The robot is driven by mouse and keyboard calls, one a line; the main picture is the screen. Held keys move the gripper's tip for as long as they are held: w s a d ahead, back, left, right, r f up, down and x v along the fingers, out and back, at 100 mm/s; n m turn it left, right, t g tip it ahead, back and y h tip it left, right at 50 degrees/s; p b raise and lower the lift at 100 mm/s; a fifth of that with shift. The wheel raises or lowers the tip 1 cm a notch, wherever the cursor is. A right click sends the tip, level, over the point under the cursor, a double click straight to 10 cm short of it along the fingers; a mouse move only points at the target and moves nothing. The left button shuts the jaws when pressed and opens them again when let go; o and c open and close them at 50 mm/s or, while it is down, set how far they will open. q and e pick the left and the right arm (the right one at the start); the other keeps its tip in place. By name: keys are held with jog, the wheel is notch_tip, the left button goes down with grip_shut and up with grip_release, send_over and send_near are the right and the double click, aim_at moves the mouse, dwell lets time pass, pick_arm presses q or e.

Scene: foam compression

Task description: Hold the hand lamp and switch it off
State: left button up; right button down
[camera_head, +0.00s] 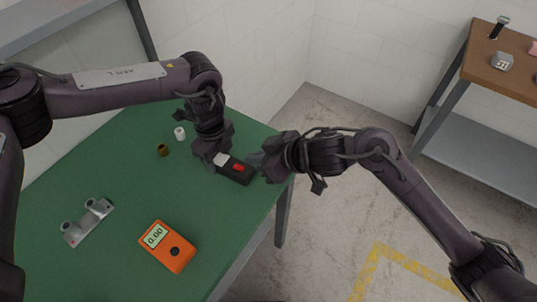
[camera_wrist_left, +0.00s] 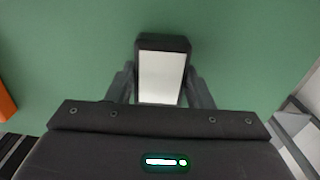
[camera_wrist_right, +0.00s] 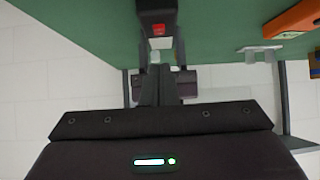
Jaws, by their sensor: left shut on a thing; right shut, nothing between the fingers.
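The hand lamp (camera_head: 234,173) is a black block with a pale panel and a red switch (camera_head: 238,168), at the right side of the green table. My left gripper (camera_head: 219,160) is shut on its left end. In the left wrist view the lamp's pale panel (camera_wrist_left: 161,78) shows between the fingers. My right gripper (camera_head: 257,164) is shut and empty, close to the lamp's right end. In the right wrist view the red switch (camera_wrist_right: 158,30) is just beyond the closed fingertips (camera_wrist_right: 160,68). I cannot tell whether they touch, or whether the lamp is lit.
An orange meter (camera_head: 168,246) reading 0.00 and a grey bracket (camera_head: 88,222) lie on the green table (camera_head: 125,195). A brown cylinder (camera_head: 163,150) and a white one (camera_head: 180,133) stand behind. A wooden-topped bench (camera_head: 485,65) stands far right.

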jog(key=shift+v, duration=2.4)
pick_arm(q)
jog(key=o, duration=1.2)
jog(key=shift+r, duration=0.1)
